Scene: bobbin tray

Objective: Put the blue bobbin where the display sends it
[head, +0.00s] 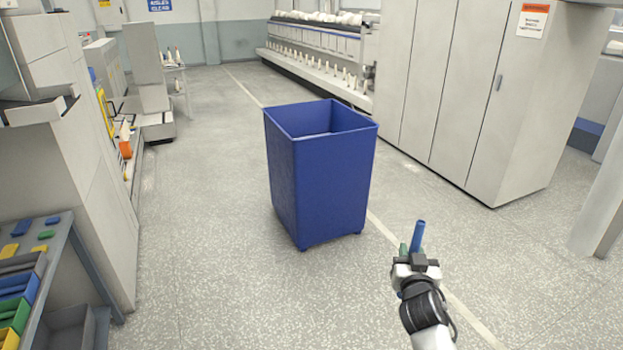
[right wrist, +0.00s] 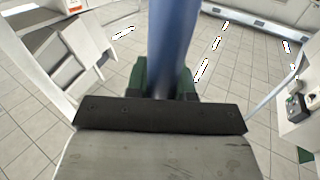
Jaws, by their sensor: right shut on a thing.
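The blue bobbin (head: 418,236) is a slim blue rod held upright in my right gripper (head: 416,252). In the right wrist view the bobbin (right wrist: 172,45) rises between the green finger pads of the right gripper (right wrist: 166,80), which is shut on it. The bobbin's lower end is hidden by the gripper. The gripper is to the right of and nearer than a tall blue bin (head: 318,185), apart from it. The bin's open top shows, but its bottom inside is hidden. My left gripper is not in view. No readable display shows.
A shelf rack (head: 72,262) with coloured trays stands at the lower left. Grey cabinets (head: 480,90) stand at the right, and a spinning machine (head: 318,55) stands at the back. Grey machines line the left. The floor around the bin is clear.

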